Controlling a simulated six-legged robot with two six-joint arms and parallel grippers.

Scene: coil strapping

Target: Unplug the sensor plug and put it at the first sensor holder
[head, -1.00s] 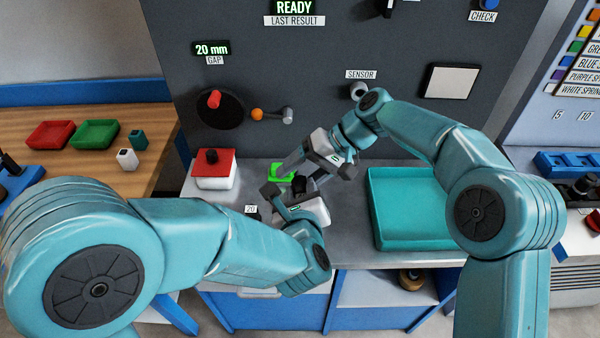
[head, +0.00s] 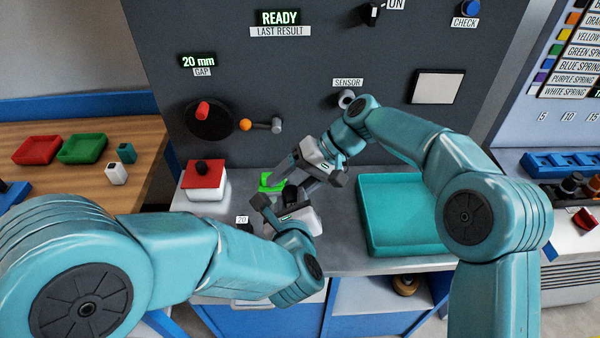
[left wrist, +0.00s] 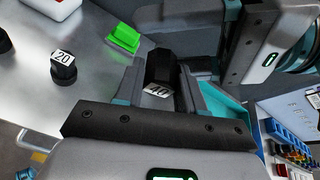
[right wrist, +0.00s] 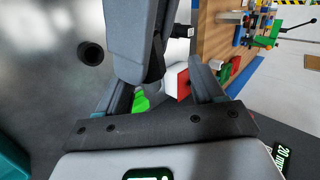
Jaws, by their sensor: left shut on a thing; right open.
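Under the SENSOR label on the dark panel is a round grey fitting (head: 346,98); I cannot tell whether a plug sits in it. My left gripper (head: 287,203) is low over the bench, shut on a black piece (left wrist: 163,68) with a white number label that looks like 40. The piece shows between its fingers in the left wrist view. My right gripper (head: 308,177) is open, close beside and above the left one; its open fingers show in the right wrist view (right wrist: 165,90). No sensor holder can be clearly made out.
A green block (head: 270,182) lies behind the grippers. A red-topped white box (head: 204,182) stands left, a black knob labelled 20 (left wrist: 63,72) nearer. A teal tray (head: 402,246) fills the right bench.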

